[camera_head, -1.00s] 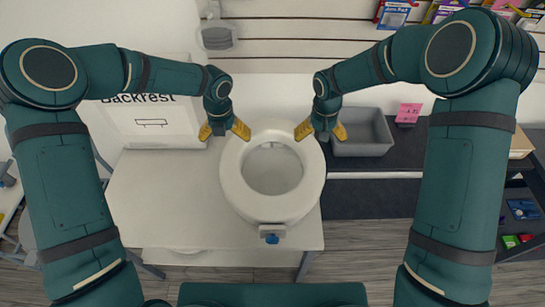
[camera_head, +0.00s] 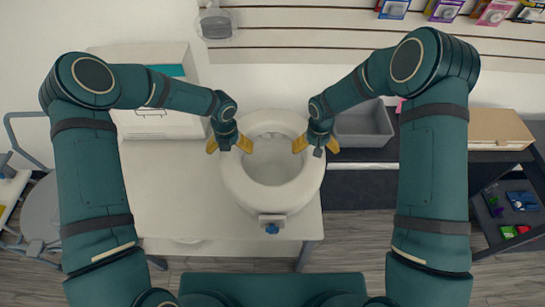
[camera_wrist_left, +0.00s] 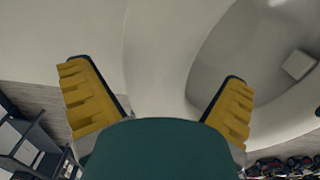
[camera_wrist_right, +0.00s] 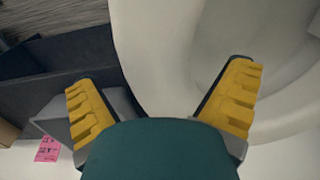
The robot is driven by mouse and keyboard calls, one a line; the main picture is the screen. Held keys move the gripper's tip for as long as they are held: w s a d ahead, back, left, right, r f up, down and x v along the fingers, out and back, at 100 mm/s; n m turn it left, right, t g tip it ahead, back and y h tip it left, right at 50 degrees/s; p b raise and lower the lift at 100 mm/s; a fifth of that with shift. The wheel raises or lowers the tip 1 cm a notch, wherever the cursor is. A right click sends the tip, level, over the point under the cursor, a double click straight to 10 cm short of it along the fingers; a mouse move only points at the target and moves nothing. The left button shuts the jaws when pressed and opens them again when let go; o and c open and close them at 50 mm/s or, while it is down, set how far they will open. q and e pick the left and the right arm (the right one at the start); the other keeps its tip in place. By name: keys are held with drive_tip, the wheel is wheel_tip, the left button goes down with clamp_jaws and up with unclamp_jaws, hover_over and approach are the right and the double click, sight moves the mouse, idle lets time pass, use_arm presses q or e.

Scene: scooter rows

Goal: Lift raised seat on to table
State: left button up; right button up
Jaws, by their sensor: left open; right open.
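The raised seat (camera_head: 236,185) is a white ring with a blue knob at its front, and it sits on the white table (camera_head: 175,200) near the table's right side. My left gripper (camera_head: 229,145) is open at the ring's far left rim, one finger over the opening and one outside. My right gripper (camera_head: 316,146) is open at the far right rim in the same way. In the left wrist view the rim (camera_wrist_left: 165,60) lies between the spread fingers. The right wrist view also shows the rim (camera_wrist_right: 170,70) between open fingers. I cannot tell whether the fingers touch it.
A white box (camera_head: 160,122) stands at the table's back left. A grey bin (camera_head: 362,125) is on a dark shelf to the right, close to my right gripper. A cardboard box (camera_head: 495,128) is farther right. The table's left front is clear.

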use_arm(q)
drive_tip(key=shift+f, duration=1.65)
use_arm(e)
drive_tip(key=shift+f, duration=1.65)
use_arm(q)
drive_tip(key=shift+c, duration=0.3)
use_arm(e)
drive_tip(key=shift+c, duration=0.3)
use_arm(q)
drive_tip(key=c, duration=1)
use_arm(e)
drive_tip(key=c, duration=1)
use_arm(q)
drive_tip(key=shift+c, duration=0.2)
